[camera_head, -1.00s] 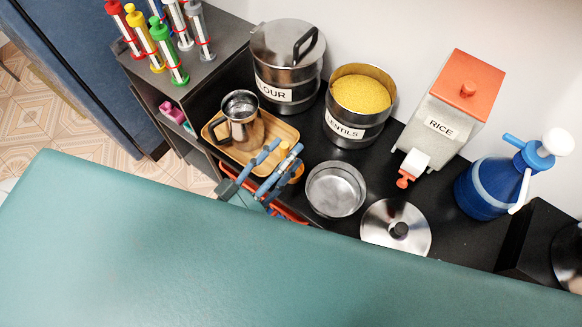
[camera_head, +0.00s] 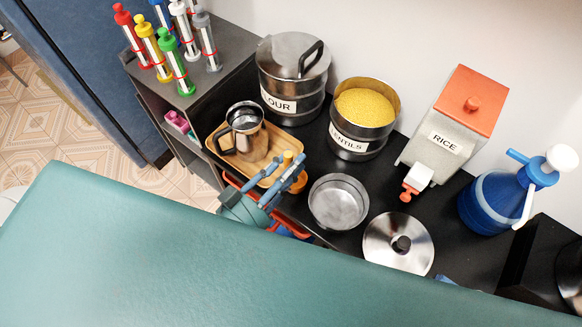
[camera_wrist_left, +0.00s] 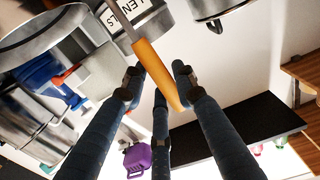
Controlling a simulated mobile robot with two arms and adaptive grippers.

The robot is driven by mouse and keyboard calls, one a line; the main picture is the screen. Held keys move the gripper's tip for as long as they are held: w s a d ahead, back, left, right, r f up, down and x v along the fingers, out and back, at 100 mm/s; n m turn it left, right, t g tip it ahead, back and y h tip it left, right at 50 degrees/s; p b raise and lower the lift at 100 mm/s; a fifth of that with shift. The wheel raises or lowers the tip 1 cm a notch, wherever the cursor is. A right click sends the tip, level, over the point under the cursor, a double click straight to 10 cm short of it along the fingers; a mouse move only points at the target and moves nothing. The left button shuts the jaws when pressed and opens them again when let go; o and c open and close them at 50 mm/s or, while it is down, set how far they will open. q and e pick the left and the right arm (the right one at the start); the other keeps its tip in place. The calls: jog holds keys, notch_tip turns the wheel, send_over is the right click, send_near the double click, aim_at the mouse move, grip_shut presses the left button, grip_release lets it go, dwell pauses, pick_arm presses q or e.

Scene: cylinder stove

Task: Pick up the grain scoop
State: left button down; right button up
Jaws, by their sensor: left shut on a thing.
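My left gripper (camera_head: 285,180) is at the front edge of the black counter, by the wooden tray. The grain scoop shows in the left wrist view as an orange handle (camera_wrist_left: 153,70) with a grey metal shaft, lying between my fingers (camera_wrist_left: 155,82). My left gripper is shut on this handle. In the head view only a small yellow-orange bit of the handle (camera_head: 288,157) shows beside the fingers. The scoop's bowl cannot be made out clearly. My right gripper is not in view.
A metal jug (camera_head: 246,135) stands on the wooden tray (camera_head: 218,130). Flour (camera_head: 293,85) and lentils (camera_head: 358,137) canisters stand behind. An open steel pot (camera_head: 338,203) and a round lid (camera_head: 398,245) lie to the right.

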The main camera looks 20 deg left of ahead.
pick_arm(q)
notch_tip(320, 180, up, 13)
jog(key=shift+f+p, duration=0.1)
jog(key=shift+p, duration=0.35)
notch_tip(320, 180, up, 6)
jog(key=p, duration=0.4)
jog(key=c, duration=2)
grip_release()
jog(key=shift+c, duration=0.2)
grip_shut()
jog(key=shift+a, duration=0.1)
